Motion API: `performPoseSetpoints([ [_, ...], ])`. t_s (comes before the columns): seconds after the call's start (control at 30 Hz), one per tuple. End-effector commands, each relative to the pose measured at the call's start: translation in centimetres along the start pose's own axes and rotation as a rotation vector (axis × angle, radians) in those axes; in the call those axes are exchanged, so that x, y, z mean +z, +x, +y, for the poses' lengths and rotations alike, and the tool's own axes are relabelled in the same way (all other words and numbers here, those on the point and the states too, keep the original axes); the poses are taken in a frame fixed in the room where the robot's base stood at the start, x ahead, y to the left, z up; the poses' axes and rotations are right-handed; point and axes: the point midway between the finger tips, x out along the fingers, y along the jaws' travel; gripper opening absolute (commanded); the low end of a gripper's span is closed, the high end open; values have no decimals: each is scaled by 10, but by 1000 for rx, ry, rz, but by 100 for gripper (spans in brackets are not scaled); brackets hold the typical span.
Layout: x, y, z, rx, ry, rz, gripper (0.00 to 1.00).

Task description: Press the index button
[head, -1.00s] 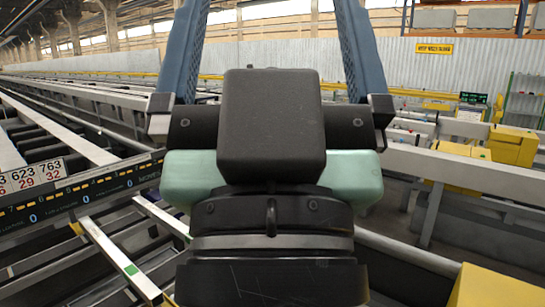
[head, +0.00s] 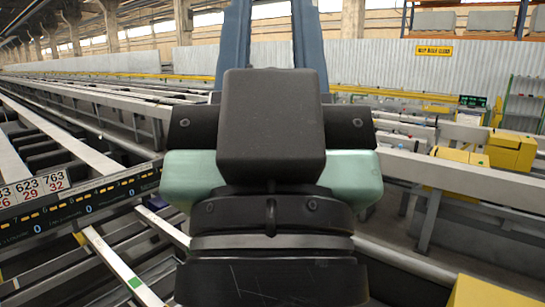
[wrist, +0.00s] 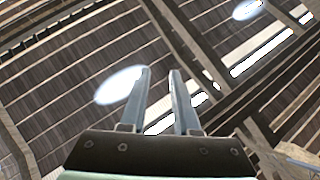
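I cannot make out the index button in either view. My gripper (wrist: 159,70) points up toward the roof in the wrist view, with its two blue-grey fingers apart and nothing between them. In the head view the dark gripper body fills the middle, and its fingers run off the top edge with a gap between them. The gripper body hides what lies straight behind it.
A dark panel with number cards (head: 32,189) is at the left, by long grey rails. Yellow boxes (head: 512,150) stand at the right near a small dark screen (head: 472,101). Another yellow block (head: 495,292) is at the lower right. A corrugated wall closes the back.

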Motion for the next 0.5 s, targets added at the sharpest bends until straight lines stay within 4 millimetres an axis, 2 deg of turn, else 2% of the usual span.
performPoseSetpoints([
  [0.03,0,0,0,0,0,0,19],
  [0.13,0,0,0,0,0,0,1],
  [0.5,0,0,0,0,0,0,0],
])
